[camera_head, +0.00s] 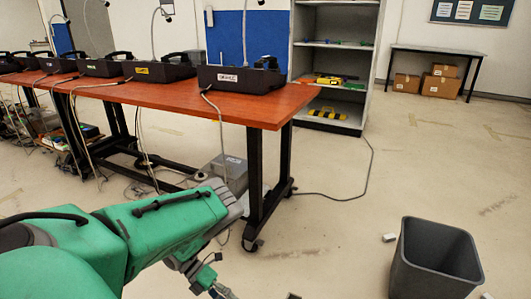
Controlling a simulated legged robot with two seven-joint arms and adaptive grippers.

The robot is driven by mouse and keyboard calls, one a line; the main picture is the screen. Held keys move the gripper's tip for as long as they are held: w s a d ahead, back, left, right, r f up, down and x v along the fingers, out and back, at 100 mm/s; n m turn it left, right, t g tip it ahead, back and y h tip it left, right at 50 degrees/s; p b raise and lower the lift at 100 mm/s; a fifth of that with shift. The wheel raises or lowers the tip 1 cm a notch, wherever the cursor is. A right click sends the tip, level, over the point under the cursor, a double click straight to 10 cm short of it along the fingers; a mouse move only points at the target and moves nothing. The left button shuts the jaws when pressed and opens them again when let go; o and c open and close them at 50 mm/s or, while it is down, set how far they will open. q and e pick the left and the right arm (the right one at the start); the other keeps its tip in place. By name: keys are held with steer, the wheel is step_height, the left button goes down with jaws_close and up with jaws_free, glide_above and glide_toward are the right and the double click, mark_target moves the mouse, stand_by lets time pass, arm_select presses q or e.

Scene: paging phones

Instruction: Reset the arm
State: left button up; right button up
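My green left arm comes in from the left and reaches across the lower left of the view. Its wrist end bends down near the table leg, and part of my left gripper (218,289) shows at the bottom edge. The fingertips are cut off or too small to make out, so I cannot tell whether it is open or shut. No held object is visible. My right arm and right gripper are not in view.
An orange-topped table (245,107) holds several black paging phones (238,80), with cables hanging to the floor. A grey bin (437,260) stands at lower right, near a small white object (389,238). Shelves (340,60) and a side table with boxes (440,82) stand behind. Middle floor is mostly clear.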

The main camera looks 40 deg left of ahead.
arm_select(q)
steer(key=w+d+n+t+y, duration=0.1)
steer(key=d+n+y, duration=0.1)
steer(key=n, duration=0.3)
steer(key=w+d+r+n+t+y, duration=0.1)
steer(key=w+d+n+y, duration=0.1)
steer(key=n, duration=0.3)
steer(key=w+d+n+t+y, duration=0.1)
steer(key=w+d+n, duration=0.1)
steer(key=d+n, duration=0.2)
steer(key=shift+w+d+r+n+t+y, duration=0.2)
steer(key=shift+r+n+t+y, duration=0.2)
steer(key=shift+n, duration=0.2)
steer(key=s+d+n, duration=0.1)
steer(key=n, duration=0.1)
steer(key=s+d+r+n+y, duration=0.1)
steer(key=n, duration=0.1)
steer(key=shift+y, duration=0.3)
steer(key=s+d+r+n+g+y, duration=0.2)
steer(key=s+d+r+n+g, duration=0.15)
steer(key=s+n, duration=0.35)
steer(key=s+d+r+n+g+y, duration=0.1)
steer(key=s+d+r+n+g, duration=0.15)
steer(key=s+r+n, duration=0.45)
step_height(320, 180, up, 12)
steer(key=s+m+p, duration=0.1)
steer(key=s+p, duration=0.1)
steer(key=p, duration=1.2)
steer(key=shift+s, duration=0.3)
